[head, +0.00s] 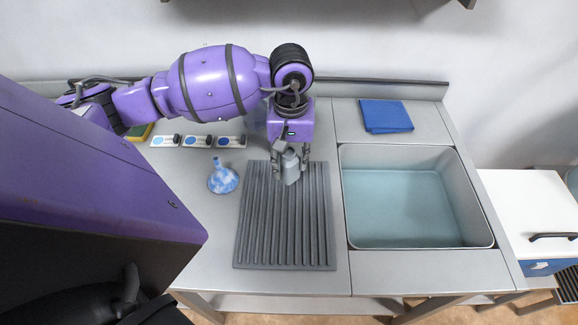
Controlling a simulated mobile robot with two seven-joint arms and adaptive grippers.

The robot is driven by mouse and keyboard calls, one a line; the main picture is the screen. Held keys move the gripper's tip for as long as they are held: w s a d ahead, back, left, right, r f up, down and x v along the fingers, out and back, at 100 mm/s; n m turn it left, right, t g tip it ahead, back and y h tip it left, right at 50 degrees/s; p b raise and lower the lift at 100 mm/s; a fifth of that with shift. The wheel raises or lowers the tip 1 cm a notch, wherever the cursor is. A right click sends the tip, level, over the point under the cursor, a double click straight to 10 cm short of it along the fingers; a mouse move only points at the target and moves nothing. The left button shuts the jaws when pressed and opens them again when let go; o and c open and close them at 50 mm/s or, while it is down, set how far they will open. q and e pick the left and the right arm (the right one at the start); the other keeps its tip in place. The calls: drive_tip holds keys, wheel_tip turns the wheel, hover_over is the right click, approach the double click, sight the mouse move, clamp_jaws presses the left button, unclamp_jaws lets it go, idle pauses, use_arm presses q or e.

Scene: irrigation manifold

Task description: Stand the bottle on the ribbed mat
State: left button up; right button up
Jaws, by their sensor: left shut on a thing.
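The ribbed mat (284,255) is dark grey and lies flat on the counter, left of the sink. My left gripper (291,157) points down over the mat's far part. It is shut on a small grey bottle (291,170), which looks upright between the fingers. The fingers hide part of the bottle. I cannot tell whether its base touches the mat. My right gripper is not in view.
A blue-and-white marbled funnel-shaped thing (222,178) stands just left of the mat. Several small blue-and-white labelled pieces (197,141) line the back. A sink (416,205) is at right, with a folded blue cloth (385,116) behind it. The mat's near part is clear.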

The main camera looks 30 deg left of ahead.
sight(290, 168)
use_arm(q)
drive_tip(key=shift+w+a+f, duration=0.1)
drive_tip(key=shift+a+f, duration=0.05)
drive_tip(key=shift+f, duration=0.85)
drive_tip(key=shift+w+a+f, duration=0.1)
drive_tip(key=shift+f, duration=0.85)
drive_tip(key=shift+f, duration=0.2)
drive_tip(key=o, duration=1.1)
drive_tip(key=shift+o, duration=0.2)
drive_tip(key=shift+r, duration=0.1)
wheel_tip(290, 168, up, 12)
drive_tip(key=shift+r+b, duration=0.15)
drive_tip(key=shift+b, duration=0.15)
